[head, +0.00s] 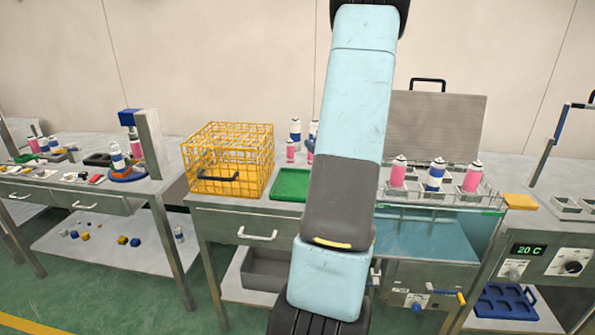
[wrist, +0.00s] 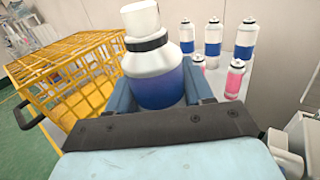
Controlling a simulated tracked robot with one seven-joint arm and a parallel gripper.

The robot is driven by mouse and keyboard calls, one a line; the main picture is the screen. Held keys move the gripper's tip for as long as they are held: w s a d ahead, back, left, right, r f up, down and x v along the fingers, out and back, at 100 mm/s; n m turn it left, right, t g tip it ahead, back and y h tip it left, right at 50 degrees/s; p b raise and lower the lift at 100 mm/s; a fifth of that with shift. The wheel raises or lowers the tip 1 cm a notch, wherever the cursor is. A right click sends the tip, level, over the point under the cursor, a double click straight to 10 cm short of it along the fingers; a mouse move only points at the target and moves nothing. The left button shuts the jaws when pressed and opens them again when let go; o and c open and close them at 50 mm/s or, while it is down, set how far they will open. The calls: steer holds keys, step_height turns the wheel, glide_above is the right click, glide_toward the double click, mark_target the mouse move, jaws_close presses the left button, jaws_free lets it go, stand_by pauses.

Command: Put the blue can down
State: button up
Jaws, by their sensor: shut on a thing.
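A white can with a blue lower body and a white cap, the blue can (wrist: 162,85), stands large in the middle of the wrist view. My gripper (wrist: 160,92) is shut on it, with one blue-grey finger on each side. The can looks close to upright. Its base is hidden by my gripper, so I cannot tell whether it touches the table. In the head view my arm hides my gripper and the held can.
A yellow wire basket (head: 228,160) stands left of my arm, next to a green mat (head: 291,184). Several blue-banded cans (wrist: 213,40) and pink cans (wrist: 234,78) stand behind the held can. Right of my arm, a rack holds pink cans (head: 398,172) and a blue-banded can (head: 435,176).

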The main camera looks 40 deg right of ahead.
steer(key=shift+w+a+f, duration=0.6)
steer(key=shift+w+f, duration=0.65)
steer(key=shift+f, duration=0.45)
steer(key=shift+w+a+f, duration=0.6)
steer(key=shift+w+f, duration=0.6)
steer(key=shift+f, duration=0.55)
steer(key=shift+w+a+f, duration=0.6)
steer(key=shift+w+f, duration=0.65)
steer(key=shift+f, duration=0.45)
steer(key=shift+f, duration=0.1)
steer(key=o, duration=1.1)
steer(key=shift+o, duration=0.2)
